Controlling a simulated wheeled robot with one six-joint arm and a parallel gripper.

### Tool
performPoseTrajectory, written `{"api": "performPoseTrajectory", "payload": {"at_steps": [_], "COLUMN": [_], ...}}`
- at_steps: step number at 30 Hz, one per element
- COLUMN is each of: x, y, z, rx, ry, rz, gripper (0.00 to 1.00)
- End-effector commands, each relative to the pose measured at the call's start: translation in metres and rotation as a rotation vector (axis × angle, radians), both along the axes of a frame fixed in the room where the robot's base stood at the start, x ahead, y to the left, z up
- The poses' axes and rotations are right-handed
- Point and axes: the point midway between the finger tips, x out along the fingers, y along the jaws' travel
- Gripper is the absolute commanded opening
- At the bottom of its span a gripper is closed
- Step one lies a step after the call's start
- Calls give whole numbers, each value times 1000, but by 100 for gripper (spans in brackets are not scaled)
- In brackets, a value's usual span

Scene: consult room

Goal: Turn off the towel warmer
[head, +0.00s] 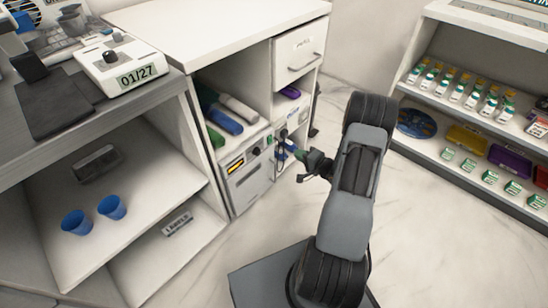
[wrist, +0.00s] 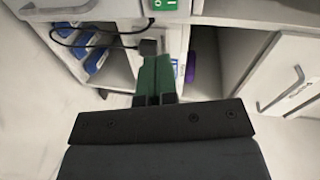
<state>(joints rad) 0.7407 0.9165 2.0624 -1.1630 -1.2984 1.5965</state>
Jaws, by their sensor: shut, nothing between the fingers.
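The towel warmer (head: 247,182) appears to be the pale box with an orange display in the low part of the white cabinet in the head view. In the wrist view, a green rocker switch (wrist: 165,4) with white marks is cut off by the top edge; its on or off position cannot be told. My gripper (head: 300,155) is in front of the cabinet, to the right of the box. In the wrist view its green fingers (wrist: 154,62) are shut and empty, pointing towards the switch, just below it in the picture. Contact cannot be told.
A black plug (wrist: 149,47) with a black cable is beside my fingertips in the wrist view. Rolled towels (head: 225,115) lie on the shelf above the box. A drawer (head: 299,54) is up to the right. The shelf of bottles (head: 470,92) stands right; floor between is clear.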

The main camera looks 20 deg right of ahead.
Motion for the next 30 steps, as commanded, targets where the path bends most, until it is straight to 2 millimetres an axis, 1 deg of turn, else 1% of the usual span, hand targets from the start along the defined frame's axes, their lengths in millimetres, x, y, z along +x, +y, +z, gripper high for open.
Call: {"api": "performPoseTrajectory", "payload": {"at_steps": [1, 4, 9, 19, 23, 26, 30], "x": [-5, -11, -14, -11, -1, 13, 38], "y": [0, 1, 3, 4, 9, 16, 28], "z": [-15, -23, -24, -25, -28, -30, -35], "rx": [51, 117, 152, 148, 147, 147, 147], "ry": [-8, -20, -27, -27, -27, -28, -28], "rz": [5, 16, 23, 23, 25, 28, 28], "gripper": [0, 0, 0, 0, 0, 0, 0]}}
